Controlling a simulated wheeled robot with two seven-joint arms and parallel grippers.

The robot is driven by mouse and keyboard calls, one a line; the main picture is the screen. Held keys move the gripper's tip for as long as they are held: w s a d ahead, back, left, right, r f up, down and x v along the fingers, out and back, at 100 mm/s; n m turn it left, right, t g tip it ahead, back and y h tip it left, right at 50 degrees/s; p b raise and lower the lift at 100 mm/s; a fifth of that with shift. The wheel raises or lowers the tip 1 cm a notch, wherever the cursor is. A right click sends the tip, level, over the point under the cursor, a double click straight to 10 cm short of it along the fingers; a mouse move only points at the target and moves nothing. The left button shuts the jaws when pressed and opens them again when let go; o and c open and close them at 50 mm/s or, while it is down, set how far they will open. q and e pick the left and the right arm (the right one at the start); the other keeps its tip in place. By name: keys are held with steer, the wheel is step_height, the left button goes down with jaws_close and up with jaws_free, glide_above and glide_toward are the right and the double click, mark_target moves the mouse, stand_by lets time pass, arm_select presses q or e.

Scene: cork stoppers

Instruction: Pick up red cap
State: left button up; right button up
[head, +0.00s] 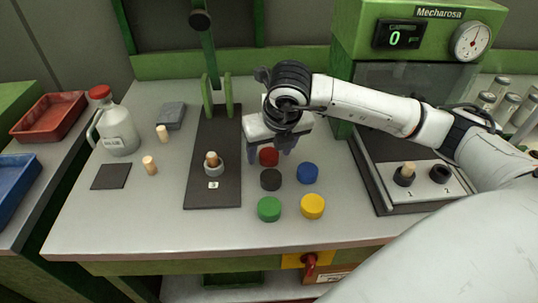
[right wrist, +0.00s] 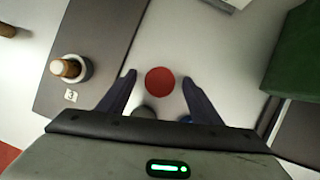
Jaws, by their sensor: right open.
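The red cap (head: 268,157) lies on the grey table among several coloured caps, at the back of the group. In the right wrist view the red cap (right wrist: 159,81) sits between and slightly beyond the fingertips. My right gripper (head: 271,147) is above the red cap, pointing down, its fingers open on either side. In the right wrist view the right gripper (right wrist: 158,74) is open and empty. I cannot tell how far above the table its fingertips are. My left gripper is not in view.
Black (head: 270,180), blue (head: 308,173), green (head: 269,209) and yellow (head: 312,206) caps lie close in front. A dark board (head: 213,192) with a corked holder (head: 212,165) is left. A green machine (head: 412,40) stands right. A red-capped jug (head: 117,130) stands far left.

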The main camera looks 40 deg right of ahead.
steer(key=c, duration=1.1)
steer(key=shift+r, duration=0.1)
